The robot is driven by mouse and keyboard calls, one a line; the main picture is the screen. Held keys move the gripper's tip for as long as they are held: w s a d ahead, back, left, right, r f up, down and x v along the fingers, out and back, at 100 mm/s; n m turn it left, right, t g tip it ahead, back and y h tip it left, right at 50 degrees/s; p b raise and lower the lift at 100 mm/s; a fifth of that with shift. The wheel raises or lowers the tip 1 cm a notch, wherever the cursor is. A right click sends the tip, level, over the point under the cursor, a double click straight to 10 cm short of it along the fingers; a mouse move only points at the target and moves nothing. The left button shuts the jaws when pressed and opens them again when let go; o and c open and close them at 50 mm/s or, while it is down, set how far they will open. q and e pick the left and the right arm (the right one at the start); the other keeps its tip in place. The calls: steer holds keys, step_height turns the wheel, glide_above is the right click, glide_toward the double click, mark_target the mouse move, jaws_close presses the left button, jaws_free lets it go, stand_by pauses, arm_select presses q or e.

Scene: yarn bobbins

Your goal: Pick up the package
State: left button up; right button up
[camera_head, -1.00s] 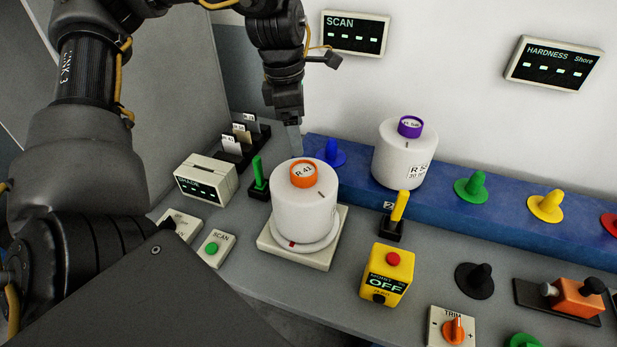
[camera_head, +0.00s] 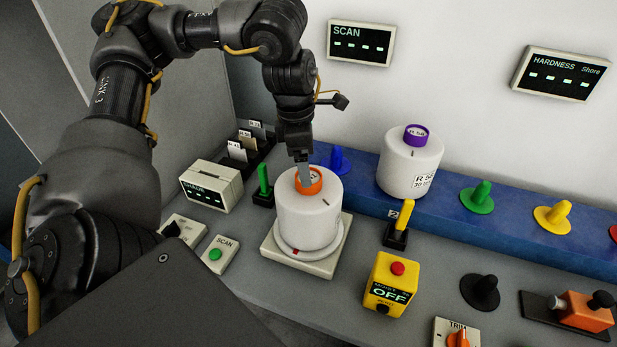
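A white yarn package (camera_head: 308,218) with an orange core (camera_head: 314,186) stands upright on a pale square base (camera_head: 318,266) at the middle of the bench. A second white package (camera_head: 405,170) with a purple core (camera_head: 416,136) stands on the blue ledge behind and to the right. My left gripper (camera_head: 303,178) points down over the first package, its fingertips at the orange core's opening. I cannot tell whether the fingers are inside the core or touching it, nor how far apart they are. My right gripper is not in view.
Green, yellow and blue pegs (camera_head: 338,160) line the blue ledge (camera_head: 500,240). A green post (camera_head: 264,180) and a yellow-topped post (camera_head: 398,226) flank the package. A yellow switch box (camera_head: 391,284), a black peg (camera_head: 480,291) and an orange device (camera_head: 582,310) stand to the right.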

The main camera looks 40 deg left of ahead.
mark_target(309, 203)
arm_select(q)
steer(key=f, duration=0.4)
steer(key=shift+w+d, duration=0.15)
steer(key=shift+w, duration=0.1)
steer(key=shift+r, duration=0.1)
jaws_close()
